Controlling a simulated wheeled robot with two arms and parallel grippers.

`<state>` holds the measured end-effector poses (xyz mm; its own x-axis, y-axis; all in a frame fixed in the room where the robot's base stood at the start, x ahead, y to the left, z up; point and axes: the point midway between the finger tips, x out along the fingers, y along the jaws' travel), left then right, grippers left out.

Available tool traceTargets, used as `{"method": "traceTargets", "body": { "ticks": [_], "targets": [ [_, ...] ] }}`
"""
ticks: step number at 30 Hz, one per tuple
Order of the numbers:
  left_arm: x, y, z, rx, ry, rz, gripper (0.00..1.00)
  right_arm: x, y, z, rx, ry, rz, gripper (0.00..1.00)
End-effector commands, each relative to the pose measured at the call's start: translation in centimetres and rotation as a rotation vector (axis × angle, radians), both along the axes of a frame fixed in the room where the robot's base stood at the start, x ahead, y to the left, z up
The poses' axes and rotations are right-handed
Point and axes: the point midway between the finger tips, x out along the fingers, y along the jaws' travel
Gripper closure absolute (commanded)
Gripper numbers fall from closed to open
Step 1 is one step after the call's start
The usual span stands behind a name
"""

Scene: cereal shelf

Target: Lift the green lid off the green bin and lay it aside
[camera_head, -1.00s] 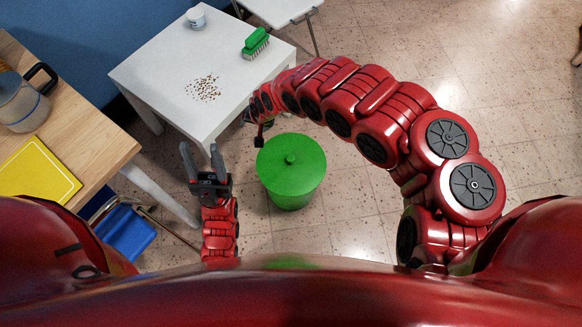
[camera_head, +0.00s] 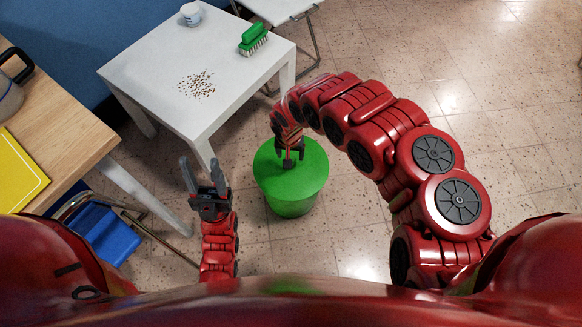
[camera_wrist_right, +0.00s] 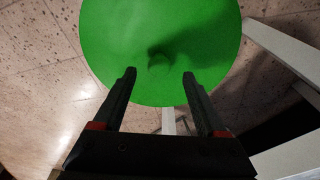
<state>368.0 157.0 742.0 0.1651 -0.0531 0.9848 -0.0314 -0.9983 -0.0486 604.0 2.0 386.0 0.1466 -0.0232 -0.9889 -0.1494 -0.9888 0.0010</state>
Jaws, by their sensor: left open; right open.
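The round green lid (camera_head: 310,168) sits on the green bin (camera_head: 292,206), which stands on the floor in front of the white table. My right gripper (camera_head: 289,163) is over the lid in the head view and hides its knob there. In the right wrist view the lid (camera_wrist_right: 120,35) fills the top. Its small knob (camera_wrist_right: 159,64) shows beyond and between the two fingers of my open right gripper (camera_wrist_right: 160,76), with nothing held. My left gripper (camera_head: 198,168) is open and empty to the left of the bin, fingers pointing away from my body.
A white table (camera_head: 150,65) behind the bin holds a green brush (camera_head: 253,38), a white cup (camera_head: 191,13) and scattered crumbs (camera_head: 196,83). A wooden table (camera_head: 75,120) with a yellow board (camera_head: 15,175) and a blue dustpan-like item (camera_head: 108,235) are at left. Floor right of my right arm is clear.

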Motion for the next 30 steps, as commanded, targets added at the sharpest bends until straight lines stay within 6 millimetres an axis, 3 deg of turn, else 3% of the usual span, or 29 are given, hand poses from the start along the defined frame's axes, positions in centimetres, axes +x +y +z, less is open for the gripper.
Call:
{"method": "traceTargets", "body": {
  "ticks": [9, 19, 30],
  "targets": [
    [0.0, 0.0, -2.3, 0.0, 0.0, 0.0, 0.5, 0.8, -0.2, -4.5, 0.003, 0.0, -0.002, 0.26],
    [0.0, 0.0, -2.3, 0.0, 0.0, 0.0, 0.5, 0.9, -0.3, -5.0, 0.001, -0.001, -0.001, 0.26],
    [0.0, 0.0, -2.4, 0.0, 0.0, 0.0, 0.5, 0.9, -0.3, -5.0, 0.001, -0.001, -0.001, 0.92]
  ]
}}
